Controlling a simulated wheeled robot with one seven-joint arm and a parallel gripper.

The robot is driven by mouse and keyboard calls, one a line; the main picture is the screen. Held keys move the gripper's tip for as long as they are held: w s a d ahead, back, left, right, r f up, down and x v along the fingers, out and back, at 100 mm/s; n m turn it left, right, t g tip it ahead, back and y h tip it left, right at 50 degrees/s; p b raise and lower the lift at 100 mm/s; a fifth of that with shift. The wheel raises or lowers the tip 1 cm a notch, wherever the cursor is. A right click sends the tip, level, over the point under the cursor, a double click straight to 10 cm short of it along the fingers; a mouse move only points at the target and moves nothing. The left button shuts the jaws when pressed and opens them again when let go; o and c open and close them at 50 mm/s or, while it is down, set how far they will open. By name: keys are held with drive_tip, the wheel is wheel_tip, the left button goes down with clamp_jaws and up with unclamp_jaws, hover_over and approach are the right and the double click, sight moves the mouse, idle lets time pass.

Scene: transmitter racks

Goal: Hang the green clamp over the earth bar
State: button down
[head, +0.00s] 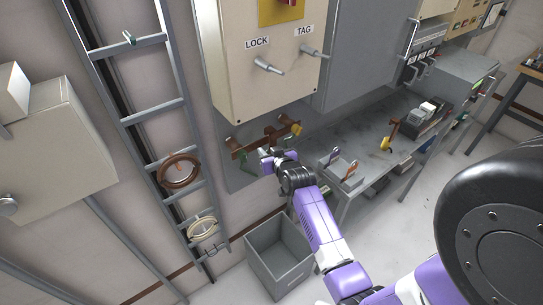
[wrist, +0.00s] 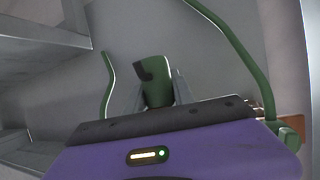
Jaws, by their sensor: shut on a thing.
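The green clamp (wrist: 157,82) stands between the finger pads of my gripper (wrist: 155,95) in the wrist view, with a dark notch on its upper left. Green cable-like loops (wrist: 235,40) curve on both sides of it. In the head view my gripper (head: 266,161) is just below and in front of the brown earth bar (head: 243,151), which runs under the beige cabinet. A bit of green (head: 246,162) shows left of the gripper. My gripper hides most of the clamp there, and I cannot tell whether it touches the bar.
The beige cabinet (head: 232,84) with LOCK and TAG hooks overhangs the bar. A yellow piece (head: 296,129) is at the bar's right end. A grey bin (head: 279,262) stands below, a ladder rack (head: 153,104) left, and a grey bench (head: 375,135) right.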

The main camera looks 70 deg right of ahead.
drive_tip(key=shift+w+d+f+b, duration=0.2)
drive_tip(key=shift+w+f+b, duration=0.05)
drive_tip(key=shift+f+b, duration=0.2)
drive_tip(key=shift+w+d+f+b, duration=0.15)
drive_tip(key=shift+w+f+b, duration=0.1)
drive_tip(key=shift+f+b, duration=0.2)
drive_tip(key=c, duration=1)
unclamp_jaws()
drive_tip(key=shift+f, duration=0.1)
drive_tip(key=v, duration=0.8)
drive_tip(key=shift+b, duration=0.35)
drive_tip(key=shift+w, duration=0.1)
